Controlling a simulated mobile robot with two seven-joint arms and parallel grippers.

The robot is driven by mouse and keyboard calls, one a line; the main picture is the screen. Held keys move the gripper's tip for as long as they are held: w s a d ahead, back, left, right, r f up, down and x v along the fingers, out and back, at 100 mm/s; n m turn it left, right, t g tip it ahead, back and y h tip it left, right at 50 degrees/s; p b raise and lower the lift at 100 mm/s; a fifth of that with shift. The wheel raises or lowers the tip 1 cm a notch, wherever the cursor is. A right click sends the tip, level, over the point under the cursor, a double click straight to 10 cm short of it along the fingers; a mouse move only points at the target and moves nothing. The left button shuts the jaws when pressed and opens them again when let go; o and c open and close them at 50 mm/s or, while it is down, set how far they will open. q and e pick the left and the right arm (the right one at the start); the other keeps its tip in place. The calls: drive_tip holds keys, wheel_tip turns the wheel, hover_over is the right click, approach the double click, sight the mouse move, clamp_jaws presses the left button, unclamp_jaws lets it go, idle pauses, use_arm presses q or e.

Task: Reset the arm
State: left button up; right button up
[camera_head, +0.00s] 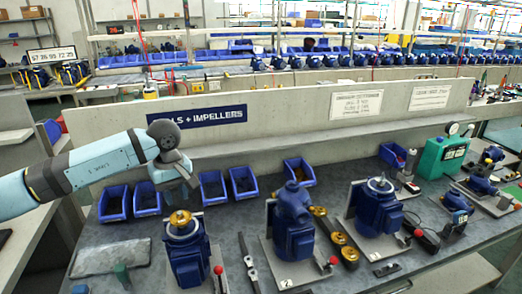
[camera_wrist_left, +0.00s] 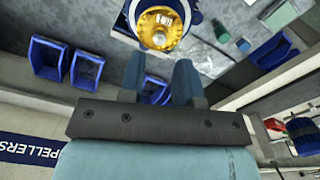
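My left arm comes in from the left in the head view, and my left gripper (camera_head: 178,190) points down above the bench, just behind and above the nearest blue pump (camera_head: 187,258). That pump has a brass-coloured top part (camera_head: 181,219). In the left wrist view the gripper's two fingers (camera_wrist_left: 160,82) stand apart with nothing held between them. The brass part (camera_wrist_left: 160,28) on the pump lies just beyond the fingertips there, apart from them as far as I can tell. My right gripper is not in either view.
Several blue bins (camera_head: 243,182) stand along the back of the bench before a grey panel. A second pump (camera_head: 293,222) and a third pump (camera_head: 378,205) stand to the right. A wrench-like tool (camera_head: 247,260) lies between the first two pumps. A grey mat (camera_head: 110,258) lies at front left.

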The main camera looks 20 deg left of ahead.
use_arm(q)
wheel_tip(320, 180, up, 6)
drive_tip(key=p, duration=0.6)
drive_tip(key=s+d+f+n+g+h+p, duration=0.1)
drive_tip(key=s+d+f+h, duration=0.15)
drive_tip(key=d, duration=0.35)
drive_tip(key=s+d+f+n+h, duration=0.1)
drive_tip(key=s+d+f+h, duration=0.15)
drive_tip(key=d, duration=0.35)
drive_tip(key=s+d+f+n+g+h+p, duration=0.1)
drive_tip(key=s+d+n+h, duration=0.1)
drive_tip(key=d+h, duration=0.35)
drive_tip(key=s+d+r+n+t+h+p, duration=0.1)
drive_tip(key=s+d+r+n+t+h, duration=0.1)
drive_tip(key=d+n+h, duration=0.3)
drive_tip(key=s+d+r+n+t+h+p, duration=0.1)
drive_tip(key=s+d+n+t+h, duration=0.1)
drive_tip(key=d+n+h, duration=0.35)
drive_tip(key=s+a+f+m+t+y+p, duration=0.2)
drive_tip(key=s+a+f+m+t+y, duration=0.2)
drive_tip(key=s+f+m+y, duration=0.4)
drive_tip(key=s+a+f+m+t+y+p, duration=0.2)
drive_tip(key=s+a+f+m+t+y, duration=0.2)
drive_tip(key=m, duration=1.5)
drive_tip(key=s+a+f+y, duration=0.3)
drive_tip(key=f+y, duration=0.3)
drive_tip(key=f, duration=0.2)
drive_tip(key=shift+s+f+t+p, duration=0.2)
drive_tip(key=shift+s+t+p, duration=0.2)
drive_tip(key=shift+s, duration=0.15)
